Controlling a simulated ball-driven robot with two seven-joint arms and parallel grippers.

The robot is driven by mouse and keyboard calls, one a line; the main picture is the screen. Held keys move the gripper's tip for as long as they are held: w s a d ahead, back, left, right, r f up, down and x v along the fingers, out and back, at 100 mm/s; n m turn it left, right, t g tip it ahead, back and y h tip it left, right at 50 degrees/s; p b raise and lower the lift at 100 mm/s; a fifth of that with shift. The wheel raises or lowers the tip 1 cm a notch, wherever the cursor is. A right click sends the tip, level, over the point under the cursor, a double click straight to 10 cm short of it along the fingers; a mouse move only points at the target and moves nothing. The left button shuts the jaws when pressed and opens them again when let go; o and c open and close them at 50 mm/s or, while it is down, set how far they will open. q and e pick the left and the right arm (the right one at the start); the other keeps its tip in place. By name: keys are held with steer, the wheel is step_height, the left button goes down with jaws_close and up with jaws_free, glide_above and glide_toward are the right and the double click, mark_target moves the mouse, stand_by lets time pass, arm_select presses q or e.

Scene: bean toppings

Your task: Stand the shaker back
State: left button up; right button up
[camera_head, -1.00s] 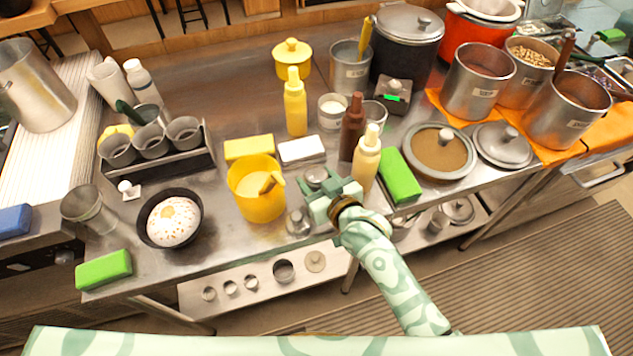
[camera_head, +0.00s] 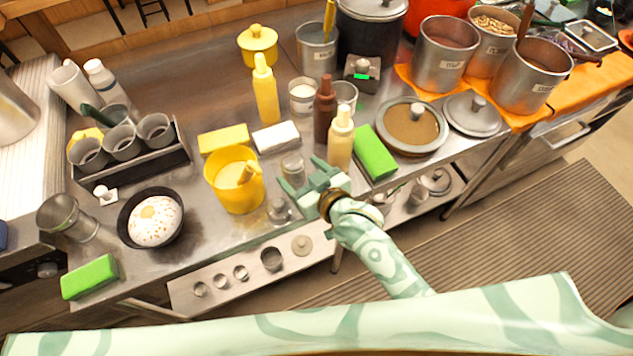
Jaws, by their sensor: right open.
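A small metallic shaker-like cylinder (camera_head: 292,168) stands upright on the steel counter, right of the yellow tub. My right gripper (camera_head: 302,176) is open just on its near right side, with its fingers pointing toward it. Its lower part is partly hidden by the fingers, and I cannot tell whether they touch it. A second small metal piece with a knob-like top (camera_head: 278,210) sits near the counter's front edge, left of the gripper. My left gripper is out of view.
The yellow tub (camera_head: 222,190), a cream bottle (camera_head: 340,142), a brown bottle (camera_head: 324,112) and a green block (camera_head: 374,152) crowd the gripper. A bowl of rice (camera_head: 124,222) stands left. Counter between bowl and tub is clear.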

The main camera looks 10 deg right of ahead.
steer(key=p+v, duration=0.2)
steer(key=v, duration=0.7)
steer(key=s+d+f+m+g+h, duration=0.1)
steer(key=s+d+f+g+h, duration=0.25)
steer(key=f, duration=0.85)
steer(key=s+d+f+g+h, duration=0.15)
steer(key=s+d+f, duration=0.4)
steer(key=f, duration=0.55)
steer(key=s+d+f+g+b, duration=0.1)
steer(key=s+d+f+g, duration=0.1)
steer(key=s+f, duration=0.3)
steer(key=s+d+f+g+h+b, duration=0.1)
steer(key=s+d+f, duration=0.4)
steer(key=s, duration=0.7)
steer(key=s+d+f+m+g+h+b, duration=0.1)
steer(key=s+d+f+g, duration=0.2)
steer(key=s+f, duration=0.3)
steer(key=shift+s+d+f+g, duration=0.15)
steer(key=shift+s+f+g, duration=0.2)
steer(key=shift+s, duration=1.15)
